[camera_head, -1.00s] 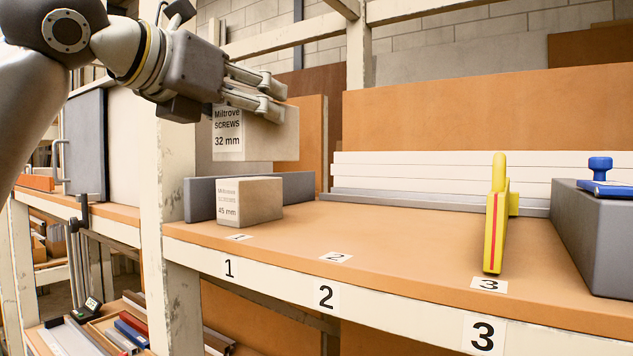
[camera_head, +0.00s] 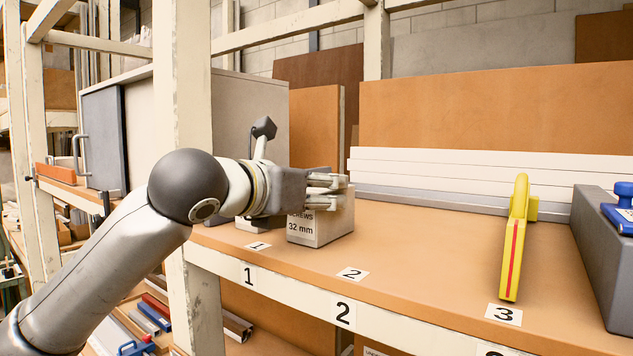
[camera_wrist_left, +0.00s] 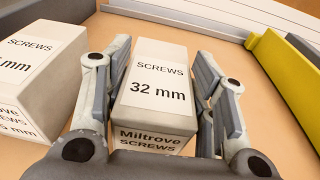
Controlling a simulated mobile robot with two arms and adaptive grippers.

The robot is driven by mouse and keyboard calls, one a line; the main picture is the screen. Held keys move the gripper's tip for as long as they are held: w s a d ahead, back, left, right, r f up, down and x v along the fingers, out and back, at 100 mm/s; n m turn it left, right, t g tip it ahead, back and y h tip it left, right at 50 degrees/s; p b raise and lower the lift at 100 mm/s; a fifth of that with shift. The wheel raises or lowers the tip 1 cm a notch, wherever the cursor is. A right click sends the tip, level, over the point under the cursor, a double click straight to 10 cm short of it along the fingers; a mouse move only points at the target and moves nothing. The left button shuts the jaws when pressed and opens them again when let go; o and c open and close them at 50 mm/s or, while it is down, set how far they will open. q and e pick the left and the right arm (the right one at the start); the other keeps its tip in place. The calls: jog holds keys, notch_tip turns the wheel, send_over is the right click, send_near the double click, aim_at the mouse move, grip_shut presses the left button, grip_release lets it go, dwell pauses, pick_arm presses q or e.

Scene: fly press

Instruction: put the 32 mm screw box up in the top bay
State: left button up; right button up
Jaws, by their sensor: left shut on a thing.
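The 32 mm screw box (camera_head: 318,228) is a pale grey box with a white label, low at the orange shelf board (camera_head: 420,250), behind the number 2 tag. It looks upright; I cannot tell for sure whether its base touches the board. In the left wrist view the fingers (camera_wrist_left: 163,95) lie along both sides of the 32 mm box (camera_wrist_left: 155,85). A second screw box (camera_wrist_left: 40,75) stands to its left, apart from it. My right gripper is not in view.
A grey block (camera_head: 600,250) with a blue-handled item (camera_head: 622,212) is at the right. White strips (camera_head: 440,180) lie along the back. The board between tags 2 and 3 is clear. A white post (camera_head: 183,110) stands at the left.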

pick_arm(q)
jog(key=shift+s, duration=0.1)
jog(key=o, duration=1)
jog(key=shift+f, duration=0.1)
jog(key=o, duration=0.4)
jog(key=shift+c, duration=0.2)
jog(key=b+v, duration=0.5)
jog(key=v, duration=0.7)
